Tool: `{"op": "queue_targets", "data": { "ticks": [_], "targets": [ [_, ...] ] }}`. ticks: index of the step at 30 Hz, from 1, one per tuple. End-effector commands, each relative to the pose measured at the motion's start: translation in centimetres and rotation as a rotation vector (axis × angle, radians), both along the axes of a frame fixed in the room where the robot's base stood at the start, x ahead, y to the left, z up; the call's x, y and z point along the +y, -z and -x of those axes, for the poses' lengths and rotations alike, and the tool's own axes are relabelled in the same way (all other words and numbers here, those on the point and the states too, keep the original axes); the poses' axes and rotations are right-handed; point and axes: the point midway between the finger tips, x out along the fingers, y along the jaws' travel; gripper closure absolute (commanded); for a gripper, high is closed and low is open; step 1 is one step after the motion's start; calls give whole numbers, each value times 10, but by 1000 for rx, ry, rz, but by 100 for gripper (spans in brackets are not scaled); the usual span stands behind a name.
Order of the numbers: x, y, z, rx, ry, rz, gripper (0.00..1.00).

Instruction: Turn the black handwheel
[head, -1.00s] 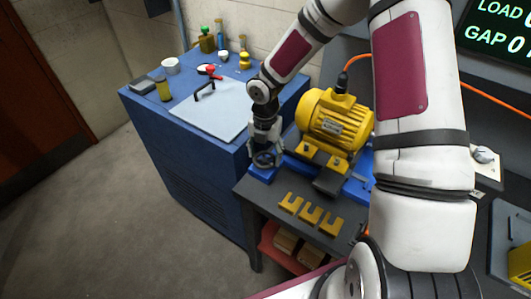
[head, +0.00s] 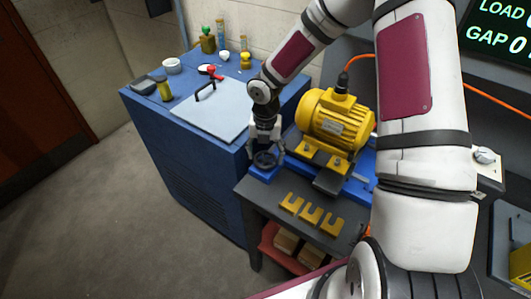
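The black handwheel (head: 266,160) sits on a blue block at the left end of the bench, just left of the yellow motor (head: 336,118). My gripper (head: 265,150) points down directly over the handwheel, with its fingers spread to either side of the wheel's rim. The fingertips are small and partly overlap the wheel, so I cannot tell whether they touch it or are closed on it.
A blue cabinet (head: 190,180) stands left, with a grey plate (head: 212,118) and several small items on top. Yellow slotted shims (head: 312,214) lie on the dark bench in front of the motor. A control knob (head: 485,156) is at the right.

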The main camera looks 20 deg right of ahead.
Motion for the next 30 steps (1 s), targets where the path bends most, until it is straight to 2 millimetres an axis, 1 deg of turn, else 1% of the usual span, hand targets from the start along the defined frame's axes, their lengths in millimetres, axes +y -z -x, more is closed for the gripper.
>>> {"op": "queue_targets", "data": {
  "ticks": [10, 14, 17, 24, 30],
  "targets": [
    [0, 0, 0, 0, 3, 0, 18],
    [0, -7, -1, -2, 3, 1, 18],
    [-1, -19, -1, -3, 6, 0, 18],
    [-1, -68, -1, -5, 5, 1, 18],
    [-1, -102, -1, -3, 4, 0, 18]
  ]
}}
